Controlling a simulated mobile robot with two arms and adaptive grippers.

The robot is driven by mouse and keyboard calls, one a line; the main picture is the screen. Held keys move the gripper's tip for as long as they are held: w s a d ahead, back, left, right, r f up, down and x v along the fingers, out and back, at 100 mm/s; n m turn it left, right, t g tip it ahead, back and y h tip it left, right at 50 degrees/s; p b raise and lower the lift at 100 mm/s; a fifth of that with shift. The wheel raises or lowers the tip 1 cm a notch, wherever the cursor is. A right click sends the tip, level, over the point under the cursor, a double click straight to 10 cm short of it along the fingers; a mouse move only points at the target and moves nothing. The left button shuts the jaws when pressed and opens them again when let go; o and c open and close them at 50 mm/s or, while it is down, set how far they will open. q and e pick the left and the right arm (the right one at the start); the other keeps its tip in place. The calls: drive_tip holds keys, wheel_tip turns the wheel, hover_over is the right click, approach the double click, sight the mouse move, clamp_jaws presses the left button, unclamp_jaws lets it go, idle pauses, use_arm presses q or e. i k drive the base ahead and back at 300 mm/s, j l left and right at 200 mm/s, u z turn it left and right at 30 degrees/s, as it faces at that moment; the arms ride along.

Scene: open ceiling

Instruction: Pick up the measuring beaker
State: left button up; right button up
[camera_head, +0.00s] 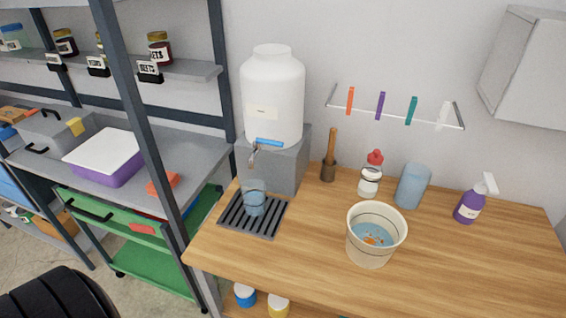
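A clear measuring beaker (254,198) stands upright on a dark slatted drip tray (233,222), below the tap of a white water container. It has a bluish tint; whether it holds water is hard to tell. Neither of my grippers shows in the head view. A dark, ribbed rounded shape at the bottom left corner may be part of my own body.
The white container (272,95) stands on a grey block (290,165) behind the beaker. On the wooden counter (300,255) are a bucket (367,252), a blue cylinder (412,186), a red-capped bottle (370,180) and a purple spray bottle (468,206). Metal shelving (190,160) stands left.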

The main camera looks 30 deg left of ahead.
sight(253, 191)
drive_tip(key=u, duration=1.2)
